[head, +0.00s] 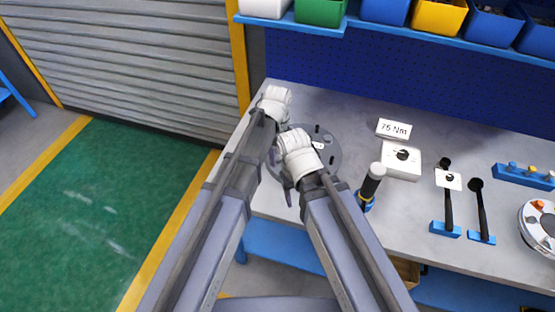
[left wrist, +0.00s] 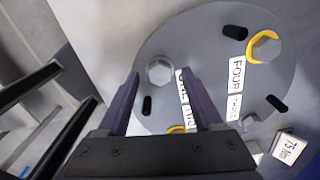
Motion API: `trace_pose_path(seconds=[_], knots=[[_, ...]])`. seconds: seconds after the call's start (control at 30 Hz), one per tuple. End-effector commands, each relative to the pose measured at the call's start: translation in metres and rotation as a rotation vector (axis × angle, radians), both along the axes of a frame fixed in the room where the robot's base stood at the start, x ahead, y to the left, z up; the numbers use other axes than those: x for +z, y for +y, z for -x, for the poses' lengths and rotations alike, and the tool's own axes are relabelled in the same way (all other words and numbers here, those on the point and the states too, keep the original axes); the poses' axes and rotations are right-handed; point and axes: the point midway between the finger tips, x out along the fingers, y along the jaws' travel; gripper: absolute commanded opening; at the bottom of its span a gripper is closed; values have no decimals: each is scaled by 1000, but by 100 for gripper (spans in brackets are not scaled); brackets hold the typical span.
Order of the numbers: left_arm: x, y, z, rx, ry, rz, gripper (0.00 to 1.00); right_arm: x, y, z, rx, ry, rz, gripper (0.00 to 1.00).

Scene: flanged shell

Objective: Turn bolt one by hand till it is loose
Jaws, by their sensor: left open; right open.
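The grey round flange (head: 330,142) lies on the bench; it fills much of the left wrist view (left wrist: 215,85). Bolt one (left wrist: 159,70), a grey hex head without a yellow ring, sits by a label reading ONE, which a finger partly covers. My left gripper (left wrist: 160,84) is open, its fingertips on either side of the bolt head in this view; I cannot tell whether they touch it. In the head view its fingers are hidden. My right gripper (head: 287,187) is open and empty at the flange's near left edge.
Bolt four (left wrist: 266,47) has a yellow ring; another yellow ring (left wrist: 177,129) is partly hidden. Bins line the shelf above.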

Motion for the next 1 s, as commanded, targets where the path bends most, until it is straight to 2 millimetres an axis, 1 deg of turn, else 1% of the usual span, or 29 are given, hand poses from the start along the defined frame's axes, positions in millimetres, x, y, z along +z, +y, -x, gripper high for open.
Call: trace_pose_path(seconds=[0.03, 0.07, 0.33, 0.37, 0.9, 0.93, 1.0], knots=[[-6, 0, 0, 0, 0, 0, 68, -6, 0, 0, 0, 0, 0, 59], [-6, 0, 0, 0, 0, 0, 68, -6, 0, 0, 0, 0, 0, 59], [-5, 0, 0, 0, 0, 0, 68, -5, 0, 0, 0, 0, 0, 59], [-5, 0, 0, 0, 0, 0, 65, -5, 0, 0, 0, 0, 0, 59], [-5, 0, 0, 0, 0, 0, 4, -5, 0, 0, 0, 0, 0, 59], [-5, 0, 0, 0, 0, 0, 1, -5, 0, 0, 0, 0, 0, 59], [-5, 0, 0, 0, 0, 0, 0, -5, 0, 0, 0, 0, 0, 59]])
